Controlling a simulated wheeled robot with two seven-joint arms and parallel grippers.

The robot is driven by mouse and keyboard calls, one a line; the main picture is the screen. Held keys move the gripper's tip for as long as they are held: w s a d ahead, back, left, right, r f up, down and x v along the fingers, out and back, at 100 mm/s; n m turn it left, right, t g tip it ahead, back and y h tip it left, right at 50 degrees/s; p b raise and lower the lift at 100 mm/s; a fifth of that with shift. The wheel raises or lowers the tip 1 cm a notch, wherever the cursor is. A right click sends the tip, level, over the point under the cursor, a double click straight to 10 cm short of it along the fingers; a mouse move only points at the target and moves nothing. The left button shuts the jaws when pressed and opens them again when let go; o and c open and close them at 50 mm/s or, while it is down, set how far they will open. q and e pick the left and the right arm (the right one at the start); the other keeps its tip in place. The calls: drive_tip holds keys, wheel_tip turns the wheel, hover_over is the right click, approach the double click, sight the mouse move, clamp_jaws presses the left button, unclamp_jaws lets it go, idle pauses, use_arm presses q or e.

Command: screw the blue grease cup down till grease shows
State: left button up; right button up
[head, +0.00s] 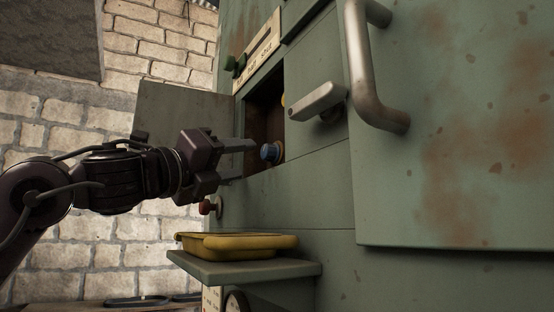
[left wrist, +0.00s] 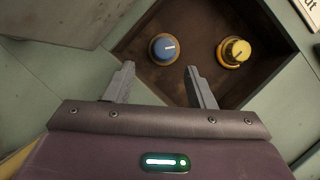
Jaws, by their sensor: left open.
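The blue grease cup (head: 271,152) is a small knob on a brass-coloured base inside an open recess in the green machine. In the left wrist view the blue cup (left wrist: 163,47) shows a pale mark on its face. My left gripper (head: 247,162) is open and empty in front of the recess. Its two fingers (left wrist: 159,78) point toward the blue cup, which lies beyond their tips, apart from them and nearer the left finger. I see no grease around the cup. My right gripper is not in view.
A yellow cup (left wrist: 233,52) sits right of the blue one in the recess. An open door (head: 180,112) stands left of it. A lever handle (head: 318,101) and large bar handle (head: 362,70) stick out at right. A yellow tray (head: 237,246) rests on a shelf (head: 245,271) below.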

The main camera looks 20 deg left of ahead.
sight(264, 154)
use_arm(q)
drive_tip(key=r+p, duration=0.1)
drive_tip(key=w+r+p, duration=0.1)
drive_tip(key=shift+w+d+r+p, duration=0.1)
drive_tip(key=shift+d+r+p, duration=0.05)
drive_tip(key=shift+d+p, duration=0.2)
drive_tip(key=x, duration=0.2)
drive_tip(key=f+p+x, duration=0.1)
drive_tip(key=x, duration=0.1)
drive_tip(key=shift+w+p, duration=0.15)
drive_tip(key=shift+p, duration=0.15)
drive_tip(key=shift+w+d, duration=0.2)
drive_tip(key=shift+w, duration=0.1)
drive_tip(key=shift+s+a, duration=0.25)
drive_tip(key=shift+s, duration=0.25)
drive_tip(key=shift+c, duration=1.1)
drive_tip(key=c, duration=0.7)
